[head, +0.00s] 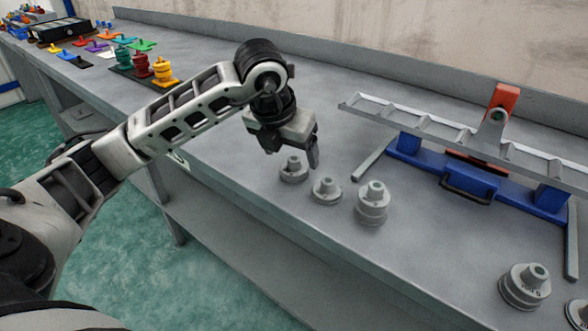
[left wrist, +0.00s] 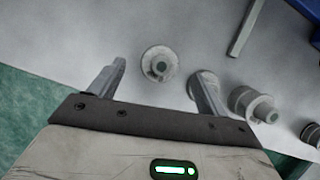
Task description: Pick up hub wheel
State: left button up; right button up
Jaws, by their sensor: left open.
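Several grey stepped wheels stand upright on the grey bench; I cannot tell by name which one is the hub wheel. The leftmost wheel (head: 293,172) is small, with a raised centre boss; it also shows in the left wrist view (left wrist: 159,64). A second small wheel (head: 326,191) and a taller wheel (head: 372,206) stand to its right. My left gripper (head: 291,154) is open and empty, just above the leftmost wheel. In the left wrist view, that wheel appears between the fingers, and the right finger partly covers the second wheel (left wrist: 196,78). My right gripper is out of view.
A blue stand (head: 470,182) with a grey ladder-like beam (head: 420,122) and an orange upright (head: 503,97) stands at the right. Another grey wheel (head: 525,288) sits near the front right. Coloured parts (head: 140,66) lie at the far left.

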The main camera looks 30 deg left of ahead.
aim_at(292, 160)
pick_arm(q)
jog(key=shift+x, duration=1.55)
jog(key=shift+s, duration=0.1)
jog(key=c, duration=1.2)
jog(key=shift+r, duration=0.1)
jog(key=shift+c, duration=0.7)
jog(key=shift+r, duration=0.1)
